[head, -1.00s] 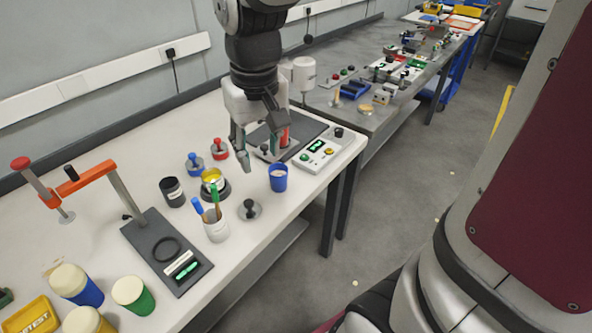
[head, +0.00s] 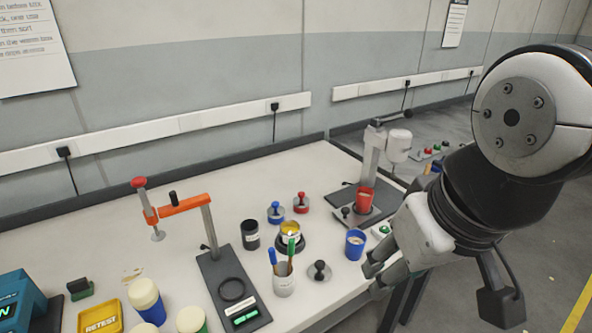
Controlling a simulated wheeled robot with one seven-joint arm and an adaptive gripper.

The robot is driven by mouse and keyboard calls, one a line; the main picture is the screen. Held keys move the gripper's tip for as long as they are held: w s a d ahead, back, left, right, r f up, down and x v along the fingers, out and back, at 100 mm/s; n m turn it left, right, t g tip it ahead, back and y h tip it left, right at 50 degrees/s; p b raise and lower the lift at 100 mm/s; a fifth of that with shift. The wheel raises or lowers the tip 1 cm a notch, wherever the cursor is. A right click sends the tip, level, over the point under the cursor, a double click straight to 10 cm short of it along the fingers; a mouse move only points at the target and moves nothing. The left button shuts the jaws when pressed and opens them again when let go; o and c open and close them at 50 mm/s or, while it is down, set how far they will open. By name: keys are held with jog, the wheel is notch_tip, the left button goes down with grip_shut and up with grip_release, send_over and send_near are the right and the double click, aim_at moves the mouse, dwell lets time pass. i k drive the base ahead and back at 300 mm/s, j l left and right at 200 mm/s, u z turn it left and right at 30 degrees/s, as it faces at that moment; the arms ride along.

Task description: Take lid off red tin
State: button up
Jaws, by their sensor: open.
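A red tin (head: 366,200) stands upright under the bench machine (head: 374,160) at the back right of the white table. My gripper (head: 374,279) is open and empty at the table's front right edge. It is in front of the blue cup (head: 355,245), apart from the red tin.
Cream-lidded jars (head: 146,300) stand at the front left.

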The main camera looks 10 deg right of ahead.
aim_at(301, 201)
jog(key=i+l+u, duration=0.6)
jog(key=i+l, duration=0.2)
jog(key=i, duration=0.1)
